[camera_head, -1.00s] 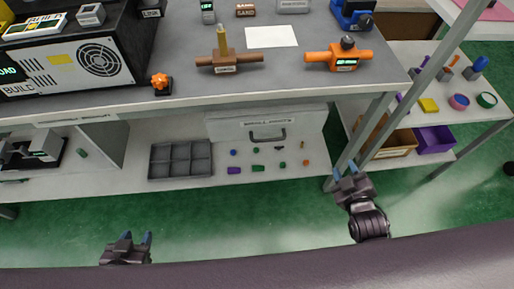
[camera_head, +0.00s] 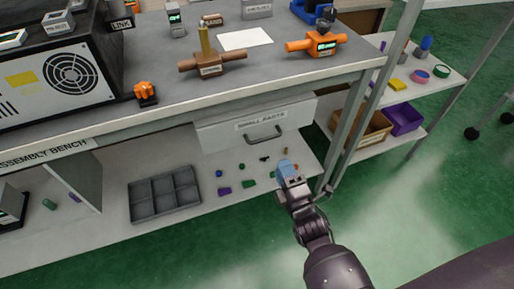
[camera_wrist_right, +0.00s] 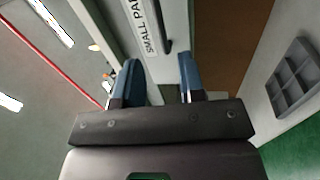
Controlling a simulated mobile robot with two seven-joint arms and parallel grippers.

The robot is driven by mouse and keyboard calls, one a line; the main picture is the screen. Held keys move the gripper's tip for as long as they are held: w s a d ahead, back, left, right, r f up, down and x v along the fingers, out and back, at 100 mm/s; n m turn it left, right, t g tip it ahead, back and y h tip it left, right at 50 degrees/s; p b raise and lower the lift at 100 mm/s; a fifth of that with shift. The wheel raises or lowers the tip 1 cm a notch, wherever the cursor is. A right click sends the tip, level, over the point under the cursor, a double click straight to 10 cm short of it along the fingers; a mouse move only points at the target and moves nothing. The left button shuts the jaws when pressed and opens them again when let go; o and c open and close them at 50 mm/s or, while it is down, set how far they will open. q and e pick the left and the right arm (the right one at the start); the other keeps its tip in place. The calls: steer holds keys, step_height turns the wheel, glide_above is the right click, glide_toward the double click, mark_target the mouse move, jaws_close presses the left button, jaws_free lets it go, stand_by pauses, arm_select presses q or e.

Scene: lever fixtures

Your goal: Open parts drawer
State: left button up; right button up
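The parts drawer (camera_head: 225,131) is a light grey front labelled "SMALL PARTS" under the bench top, with a dark bar handle (camera_head: 264,134). It looks shut. My right gripper (camera_head: 286,168) is below and to the right of the handle, apart from it in the head view. In the right wrist view its two blue fingers (camera_wrist_right: 158,80) are spread with nothing between them. The drawer's label (camera_wrist_right: 150,34) and dark handle (camera_wrist_right: 161,18) show just beyond the fingertips there. My left gripper is out of view.
A grey compartment tray (camera_head: 164,195) and several small coloured parts lie on the lower shelf. A bench leg (camera_head: 352,125) stands right of the drawer. Orange (camera_head: 316,45) and brown (camera_head: 212,64) fixtures stand on the bench top. The green floor in front is clear.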

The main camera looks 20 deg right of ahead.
mark_target(266, 138)
steer(key=w, duration=0.3)
steer(key=w+r+b, duration=0.1)
steer(key=w, duration=0.3)
steer(key=w+a, duration=0.1)
steer(key=w, duration=0.2)
steer(key=shift+w+r, duration=0.35)
steer(key=shift+r, duration=0.05)
steer(key=shift+c, duration=0.3)
jaws_close()
